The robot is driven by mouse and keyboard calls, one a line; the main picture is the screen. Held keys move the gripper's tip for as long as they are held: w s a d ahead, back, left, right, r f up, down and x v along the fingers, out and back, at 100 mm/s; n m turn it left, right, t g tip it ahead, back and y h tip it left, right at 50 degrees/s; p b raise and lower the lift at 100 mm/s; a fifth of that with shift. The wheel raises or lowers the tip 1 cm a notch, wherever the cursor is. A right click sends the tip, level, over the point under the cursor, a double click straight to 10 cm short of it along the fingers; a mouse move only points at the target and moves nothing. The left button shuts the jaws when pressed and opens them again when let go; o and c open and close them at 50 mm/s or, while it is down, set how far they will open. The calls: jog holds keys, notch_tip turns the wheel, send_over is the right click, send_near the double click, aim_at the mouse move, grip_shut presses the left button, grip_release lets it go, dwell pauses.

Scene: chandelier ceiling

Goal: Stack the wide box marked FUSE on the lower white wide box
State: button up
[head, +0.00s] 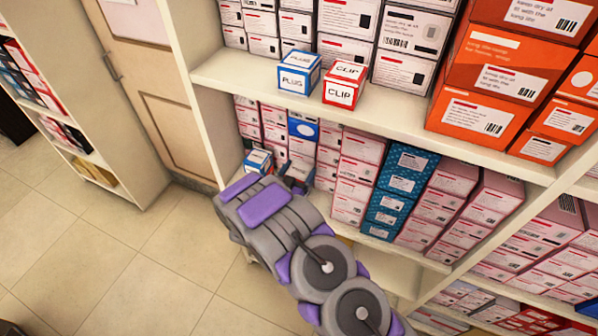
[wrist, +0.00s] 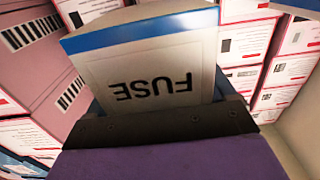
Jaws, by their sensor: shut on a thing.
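The FUSE box (wrist: 150,68) has a white face with upside-down black lettering and a blue edge. It fills the upper middle of the wrist view, right in front of my gripper (wrist: 160,118), which is shut on it. In the head view my gripper (head: 297,180) is at the lower shelf, partly hidden by my purple and grey arm. A small blue-and-white box (head: 258,160) shows just left of my arm there. Its lettering is unreadable, and I cannot tell whether it is the held box. I cannot pick out the lower white wide box for sure.
A blue PLUG box (head: 299,73) and a red CLIP box (head: 344,83) stand on the upper shelf (head: 240,75). Pink-and-white boxes (head: 362,165) and teal boxes (head: 397,190) crowd the lower shelf. Orange boxes (head: 490,85) fill the upper right. Open tiled floor (head: 90,240) lies left.

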aim_at(298, 165)
jog(key=shift+w+a+f, duration=0.1)
jog(key=shift+w+f, duration=0.05)
jog(key=shift+w, duration=0.65)
jog(key=shift+w+a+f, duration=0.1)
jog(key=shift+w, duration=0.65)
jog(key=shift+w+f, duration=0.15)
jog(key=shift+f, duration=0.05)
jog(key=shift+f+b, duration=0.35)
jog(key=shift+f, duration=1.2)
jog(key=o, duration=0.9)
jog(key=shift+o, duration=0.2)
